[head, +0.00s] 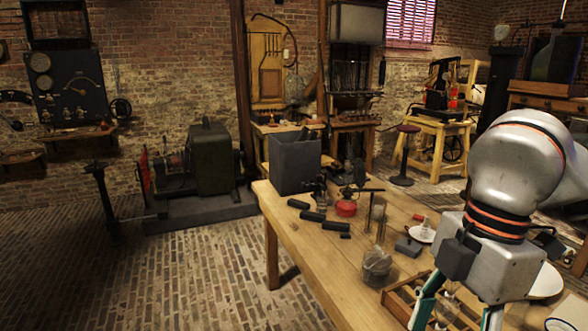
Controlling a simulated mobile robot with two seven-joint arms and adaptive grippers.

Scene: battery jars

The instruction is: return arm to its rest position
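My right arm comes in from the right over the wooden table (285,205). Its gripper (456,318) points down at the bottom edge of the head view. Its two teal fingers stand wide apart, and their tips are cut off by the frame. Behind and between the fingers I see part of a wooden crate (398,307) and some clear glass. I see no clear grip on anything, though the frame edge hides the fingertips. My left gripper is not in view.
On the table are a grey box (294,163), several black cylinders, a red burner (346,208), a glass jar (376,266), a grey block (408,246) and a white dish (422,233). A white plate (546,281) lies right of my gripper.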

